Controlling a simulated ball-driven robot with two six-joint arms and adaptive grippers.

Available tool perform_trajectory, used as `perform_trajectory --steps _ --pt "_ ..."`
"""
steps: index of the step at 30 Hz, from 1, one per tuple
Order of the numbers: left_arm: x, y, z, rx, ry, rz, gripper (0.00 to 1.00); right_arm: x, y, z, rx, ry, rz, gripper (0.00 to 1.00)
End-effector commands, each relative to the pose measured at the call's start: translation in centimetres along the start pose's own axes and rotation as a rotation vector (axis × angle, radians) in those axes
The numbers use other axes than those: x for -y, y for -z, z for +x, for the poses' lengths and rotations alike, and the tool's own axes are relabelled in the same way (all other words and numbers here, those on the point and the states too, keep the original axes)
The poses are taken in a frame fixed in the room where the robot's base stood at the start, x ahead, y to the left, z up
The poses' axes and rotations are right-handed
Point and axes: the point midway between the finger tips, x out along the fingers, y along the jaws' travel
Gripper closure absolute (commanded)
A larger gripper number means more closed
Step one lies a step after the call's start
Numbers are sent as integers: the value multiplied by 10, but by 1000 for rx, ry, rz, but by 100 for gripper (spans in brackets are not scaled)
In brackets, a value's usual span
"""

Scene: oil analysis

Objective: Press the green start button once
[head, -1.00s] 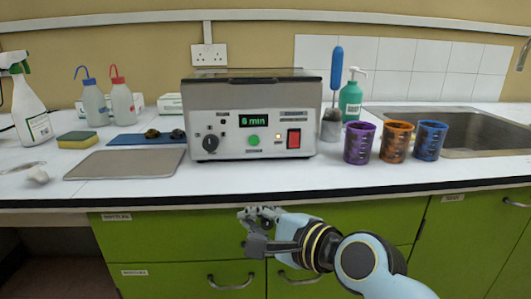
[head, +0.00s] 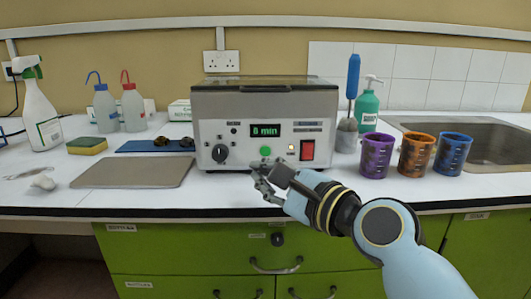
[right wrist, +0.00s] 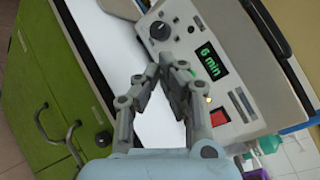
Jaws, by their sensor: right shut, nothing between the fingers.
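The green start button (head: 265,152) is on the front panel of the grey and white machine (head: 215,103), between a black knob and a red switch. The display (head: 266,130) above it reads what looks like 6 min. My right gripper (head: 258,170) is shut and empty, just in front of and below the button in the head view. In the right wrist view, its fingertips (right wrist: 166,66) point toward the panel, and a finger covers part of the green button (right wrist: 188,73). I cannot tell the exact gap to the button. My left gripper is not in view.
A black knob (head: 220,153) and a red switch (head: 307,151) flank the button. Purple (head: 376,155), orange (head: 415,155) and blue (head: 453,154) cups stand to the right, before the sink. A grey tray (head: 135,173) lies to the left.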

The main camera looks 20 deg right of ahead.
Motion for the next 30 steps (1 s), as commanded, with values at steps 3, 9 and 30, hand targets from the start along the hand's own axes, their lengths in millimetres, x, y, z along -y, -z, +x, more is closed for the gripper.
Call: perform_trajectory --steps 3,9,30 --pt "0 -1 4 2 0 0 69 7 8 13 0 1 -4 100" --pt "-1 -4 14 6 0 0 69 19 21 36 -1 1 -4 100" --pt "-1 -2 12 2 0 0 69 33 32 60 -1 0 -2 100"
